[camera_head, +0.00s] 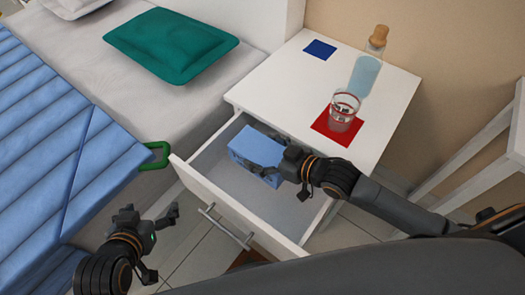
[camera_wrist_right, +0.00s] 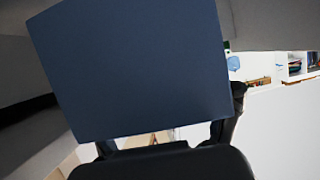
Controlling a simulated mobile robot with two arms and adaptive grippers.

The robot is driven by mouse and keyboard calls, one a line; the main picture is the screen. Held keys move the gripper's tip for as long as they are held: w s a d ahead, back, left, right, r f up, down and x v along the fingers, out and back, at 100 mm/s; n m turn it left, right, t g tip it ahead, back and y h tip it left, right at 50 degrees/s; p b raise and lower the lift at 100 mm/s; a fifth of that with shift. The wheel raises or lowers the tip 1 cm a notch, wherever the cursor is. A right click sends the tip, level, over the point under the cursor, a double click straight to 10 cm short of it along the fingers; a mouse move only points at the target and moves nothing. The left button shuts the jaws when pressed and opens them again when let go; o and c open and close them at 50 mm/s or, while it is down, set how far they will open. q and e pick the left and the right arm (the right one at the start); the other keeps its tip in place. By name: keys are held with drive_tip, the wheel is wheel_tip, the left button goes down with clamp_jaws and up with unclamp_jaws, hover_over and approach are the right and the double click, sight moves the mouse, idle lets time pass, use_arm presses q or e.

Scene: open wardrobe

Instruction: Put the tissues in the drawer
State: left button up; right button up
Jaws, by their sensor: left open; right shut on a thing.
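The blue tissue box (camera_head: 257,149) is inside the open drawer (camera_head: 291,219) of the white nightstand, towards the drawer's back and left. My right gripper (camera_head: 287,164) is shut on the box at its right side, with the arm coming in from the right over the drawer. In the right wrist view the box (camera_wrist_right: 135,65) fills most of the picture between the fingers. I cannot tell whether the box touches the drawer floor. My left gripper (camera_head: 160,245) is open and empty, in front of the drawer to the left of its metal handle (camera_head: 226,226).
On the nightstand top (camera_head: 285,75) stand a glass (camera_head: 343,110) on a red mat (camera_head: 324,129), a corked bottle (camera_head: 368,70) and a dark blue square (camera_head: 320,49). A bed with a green pillow (camera_head: 172,45) is at left. A green ring (camera_head: 156,157) sits by the drawer's left corner.

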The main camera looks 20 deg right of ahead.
drive_tip(key=shift+f, duration=0.55)
drive_tip(key=o, duration=1.3)
drive_tip(key=shift+o, duration=0.2)
